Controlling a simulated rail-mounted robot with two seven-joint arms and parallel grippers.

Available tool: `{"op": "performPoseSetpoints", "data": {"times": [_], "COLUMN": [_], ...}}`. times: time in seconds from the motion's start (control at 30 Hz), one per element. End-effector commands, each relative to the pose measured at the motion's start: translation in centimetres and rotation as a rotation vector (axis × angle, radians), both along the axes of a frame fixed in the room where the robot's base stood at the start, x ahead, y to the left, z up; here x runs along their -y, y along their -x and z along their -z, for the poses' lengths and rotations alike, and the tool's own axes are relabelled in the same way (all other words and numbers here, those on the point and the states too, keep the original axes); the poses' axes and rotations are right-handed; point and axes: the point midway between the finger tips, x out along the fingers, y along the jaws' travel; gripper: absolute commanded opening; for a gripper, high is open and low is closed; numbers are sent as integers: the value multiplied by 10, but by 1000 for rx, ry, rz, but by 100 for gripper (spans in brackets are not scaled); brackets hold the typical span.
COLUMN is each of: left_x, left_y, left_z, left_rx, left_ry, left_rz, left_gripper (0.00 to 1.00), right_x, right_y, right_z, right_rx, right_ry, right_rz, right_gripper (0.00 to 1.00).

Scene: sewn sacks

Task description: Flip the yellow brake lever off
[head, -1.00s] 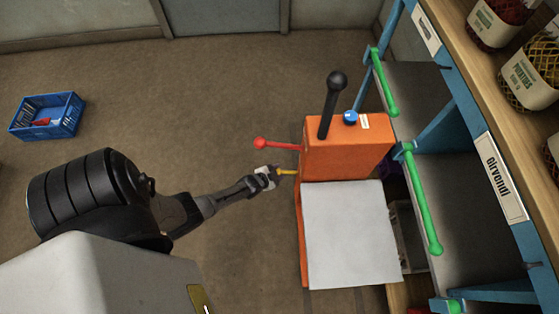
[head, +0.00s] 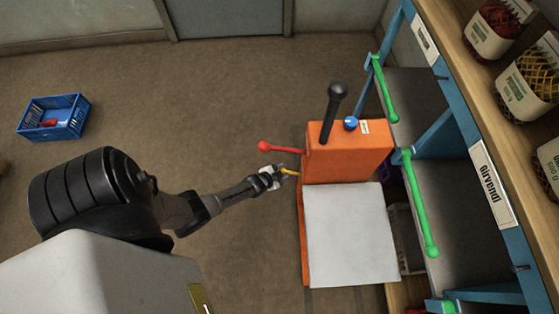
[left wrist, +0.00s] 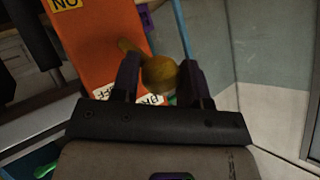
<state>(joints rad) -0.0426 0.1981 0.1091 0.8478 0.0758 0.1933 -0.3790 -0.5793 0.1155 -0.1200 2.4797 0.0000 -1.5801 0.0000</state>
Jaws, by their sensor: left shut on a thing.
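The yellow brake lever (head: 290,172) sticks out from the left side of the orange machine (head: 348,155), below a red-knobbed lever (head: 264,147). My left gripper (head: 278,176) is at the lever's outer end and is shut on it. In the left wrist view the lever's round yellow knob (left wrist: 159,73) sits between the two dark fingers of my left gripper (left wrist: 158,82). Its shaft runs back to the orange panel. A white label beside the lever is partly covered by the gripper; an "OFF"-like end shows. My right gripper is not in view.
The machine has a tall black lever (head: 333,105), a blue knob (head: 351,123) and a white top plate (head: 350,235). A shelf with green-edged bars (head: 419,205) stands close on the right. A blue crate (head: 53,117) lies on the open floor at left.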

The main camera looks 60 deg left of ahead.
Motion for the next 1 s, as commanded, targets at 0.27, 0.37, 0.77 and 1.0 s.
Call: {"op": "performPoseSetpoints", "data": {"times": [0.27, 0.37, 0.77, 1.0], "left_x": [1, 1, 3, 12], "left_y": [-6, -4, 6, 43], "left_z": [-4, -3, -8, -32], "left_rx": [15, 10, 2, 1], "left_ry": [2, 1, 1, 2], "left_rz": [1, 2, 2, 2], "left_gripper": [52, 62, 65, 65], "right_x": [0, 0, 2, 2], "right_y": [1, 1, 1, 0], "right_z": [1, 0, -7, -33], "right_rx": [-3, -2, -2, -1], "right_ry": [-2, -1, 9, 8], "right_rz": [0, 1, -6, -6], "right_gripper": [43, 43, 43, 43]}}
